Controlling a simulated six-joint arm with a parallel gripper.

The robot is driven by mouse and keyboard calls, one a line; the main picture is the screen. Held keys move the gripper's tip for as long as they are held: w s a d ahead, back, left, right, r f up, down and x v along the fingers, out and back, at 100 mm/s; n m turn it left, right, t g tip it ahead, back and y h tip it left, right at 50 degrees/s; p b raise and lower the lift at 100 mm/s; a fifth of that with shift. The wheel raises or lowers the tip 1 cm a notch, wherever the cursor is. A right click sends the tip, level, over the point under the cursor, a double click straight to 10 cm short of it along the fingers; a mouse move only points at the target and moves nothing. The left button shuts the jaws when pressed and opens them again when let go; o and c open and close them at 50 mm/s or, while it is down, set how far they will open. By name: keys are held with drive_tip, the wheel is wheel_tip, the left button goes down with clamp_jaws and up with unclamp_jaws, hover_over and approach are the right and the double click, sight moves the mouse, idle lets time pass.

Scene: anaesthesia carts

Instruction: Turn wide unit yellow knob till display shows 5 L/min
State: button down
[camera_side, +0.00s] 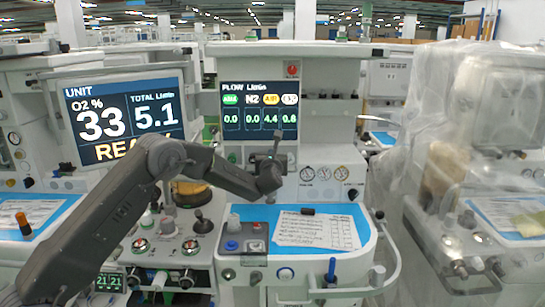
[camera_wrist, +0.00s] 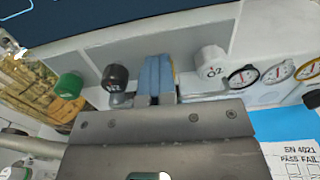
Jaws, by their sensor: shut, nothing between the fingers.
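The flow display (camera_side: 261,110) on the middle unit is lit. It reads 0.0, 0.0, 4.4 under the yellow label, and 0.8. My gripper (camera_side: 277,150) is in front of the panel just below this display. In the wrist view, my gripper's blue-grey fingers (camera_wrist: 157,78) are together and point at the knob row. A thin yellow edge, apparently the yellow knob (camera_wrist: 176,69), shows just right of the fingers; the rest is hidden behind them. I cannot tell whether the fingers touch it. In the side view my arm hides the knob.
A green knob (camera_wrist: 69,85) and a black knob (camera_wrist: 115,76) are left of the fingers, a white O2 knob (camera_wrist: 211,62) close on the right. Round gauges (camera_wrist: 277,72) are farther right. A paper form (camera_side: 318,230) lies on the blue worktop (camera_side: 245,213). A plastic-covered cart (camera_side: 470,160) stands right.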

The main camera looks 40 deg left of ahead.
drive_tip(key=shift+s+a+r+n+g+y, duration=0.1)
drive_tip(key=shift+s+a+n+g+y, duration=0.1)
drive_tip(key=shift+a, duration=0.35)
drive_tip(key=shift+s+a+n+g+y, duration=0.1)
drive_tip(key=shift+a+y, duration=0.1)
drive_tip(key=shift+a, duration=0.35)
drive_tip(key=shift+r, duration=0.3)
drive_tip(key=shift+v, duration=3.05)
drive_tip(key=shift+w+d, duration=0.1)
drive_tip(key=shift+d, duration=0.1)
